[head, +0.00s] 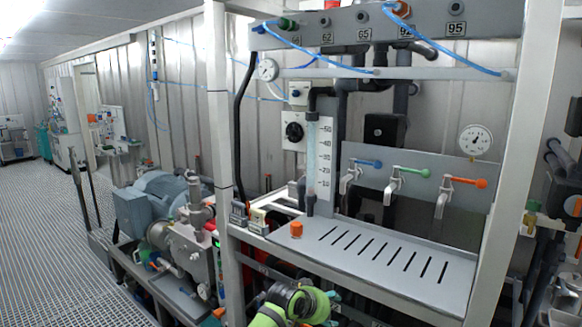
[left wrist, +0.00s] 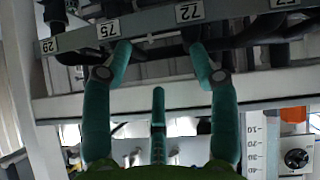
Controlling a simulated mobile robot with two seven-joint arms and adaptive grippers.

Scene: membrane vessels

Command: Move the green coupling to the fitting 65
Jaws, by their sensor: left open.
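The green coupling (head: 287,23) sits at the upper left of the grey header panel in the head view, with a blue hose attached. Fitting 65 (head: 362,17) is a dark port on the same panel, above the label 65, with nothing plugged on it. My left gripper (head: 328,297) is at the bottom of the head view, well below the panel and mostly hidden by its own wrist. In the left wrist view, the left gripper (left wrist: 160,62) has its teal fingers spread and empty, in front of labels 75 and 72. My right gripper is not in view.
An orange coupling (head: 402,8) with a blue hose is right of fitting 65. A white rail (head: 420,73) runs below the panel. The slotted grey tray (head: 340,260), valve taps (head: 396,180) and white frame post (head: 222,150) stand between the gripper and the panel.

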